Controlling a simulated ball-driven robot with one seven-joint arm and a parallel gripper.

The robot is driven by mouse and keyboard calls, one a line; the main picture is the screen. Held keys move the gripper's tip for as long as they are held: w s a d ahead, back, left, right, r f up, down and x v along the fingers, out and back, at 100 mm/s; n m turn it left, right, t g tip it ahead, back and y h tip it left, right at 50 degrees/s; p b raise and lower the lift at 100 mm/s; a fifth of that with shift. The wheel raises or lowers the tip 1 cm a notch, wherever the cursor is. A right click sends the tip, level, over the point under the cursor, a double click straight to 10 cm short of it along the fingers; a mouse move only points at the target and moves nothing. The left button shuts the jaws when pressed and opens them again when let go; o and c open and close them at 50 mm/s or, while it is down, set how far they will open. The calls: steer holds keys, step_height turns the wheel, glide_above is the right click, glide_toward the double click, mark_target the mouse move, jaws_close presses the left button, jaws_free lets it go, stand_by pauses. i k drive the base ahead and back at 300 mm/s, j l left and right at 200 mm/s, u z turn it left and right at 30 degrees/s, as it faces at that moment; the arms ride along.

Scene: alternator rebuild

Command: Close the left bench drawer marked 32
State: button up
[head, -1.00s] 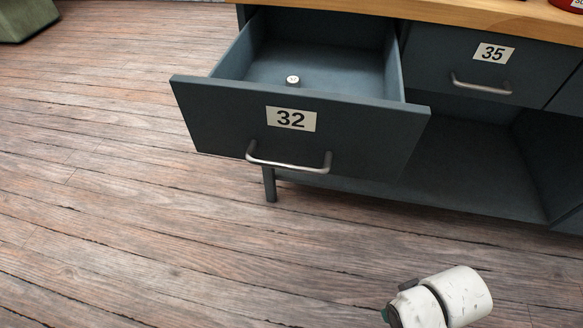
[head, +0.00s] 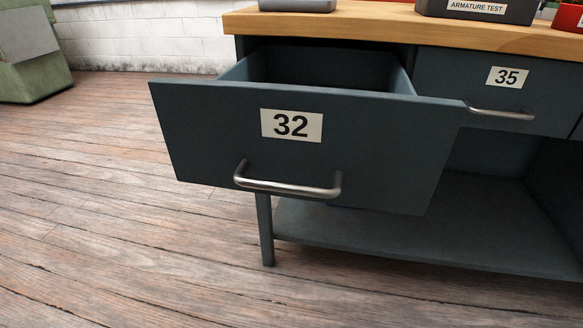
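The left bench drawer marked 32 (head: 380,140) is dark blue-grey and stands pulled well out of the bench. Its white label (head: 291,125) is on the front panel, with a silver bar handle (head: 288,187) below it. The back part of the drawer's inside shows above the front panel; the floor of the drawer is hidden by that panel. My gripper is not in view in the head view.
The shut drawer 35 (head: 455,88) is to the right, with its own handle. The wooden bench top (head: 370,32) carries a tray marked armature test (head: 478,9). An open lower shelf (head: 400,225) lies below. A green object (head: 30,70) stands at far left. The plank floor in front is clear.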

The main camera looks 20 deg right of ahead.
mark_target(350, 126)
steer(key=i+j, duration=0.2)
steer(key=i, duration=0.3)
steer(key=i+j, duration=0.2)
steer(key=i, duration=0.25)
